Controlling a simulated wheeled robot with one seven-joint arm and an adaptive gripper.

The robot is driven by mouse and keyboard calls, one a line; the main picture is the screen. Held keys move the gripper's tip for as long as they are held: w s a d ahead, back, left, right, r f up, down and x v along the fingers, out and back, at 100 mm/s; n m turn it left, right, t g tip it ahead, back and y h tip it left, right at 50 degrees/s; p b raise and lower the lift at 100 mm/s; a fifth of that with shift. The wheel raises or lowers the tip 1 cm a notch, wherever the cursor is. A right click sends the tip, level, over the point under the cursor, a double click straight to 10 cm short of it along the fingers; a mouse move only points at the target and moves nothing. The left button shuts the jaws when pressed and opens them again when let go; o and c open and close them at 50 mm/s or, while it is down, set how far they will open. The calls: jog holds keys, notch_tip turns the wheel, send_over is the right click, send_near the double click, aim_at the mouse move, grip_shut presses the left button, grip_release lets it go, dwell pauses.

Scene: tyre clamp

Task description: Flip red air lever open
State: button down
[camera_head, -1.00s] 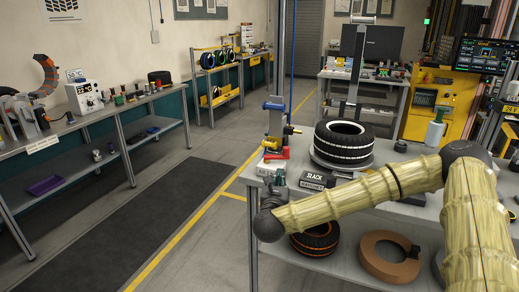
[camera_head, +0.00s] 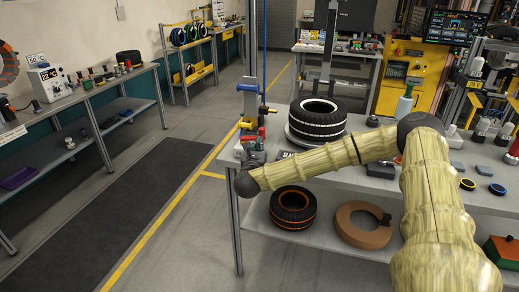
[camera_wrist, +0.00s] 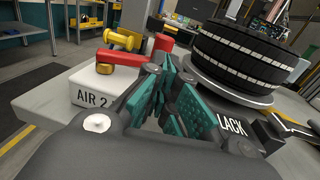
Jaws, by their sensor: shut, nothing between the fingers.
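The red air lever (camera_wrist: 120,58) lies roughly level on top of a white block (camera_wrist: 86,87) marked "AIR 2" in the wrist view. A second red piece rises behind it. My gripper (camera_wrist: 171,68) has its teal fingers shut and empty, just right of the lever. A small gap seems to show between them, though contact is hard to judge. In the head view my gripper (camera_head: 254,157) is at the bench's left corner, where it partly hides the valve block and lever.
A yellow handle (camera_wrist: 122,40) sits just behind the lever. A tyre (camera_head: 317,118) with white stripes rests on a round plate to the right. A dark box with white lettering (camera_wrist: 252,135) stands close right of my fingers. Floor left of the bench (camera_head: 240,189) is clear.

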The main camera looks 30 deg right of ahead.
jog(key=shift+p+x, duration=0.55)
jog(key=shift+x, duration=1.35)
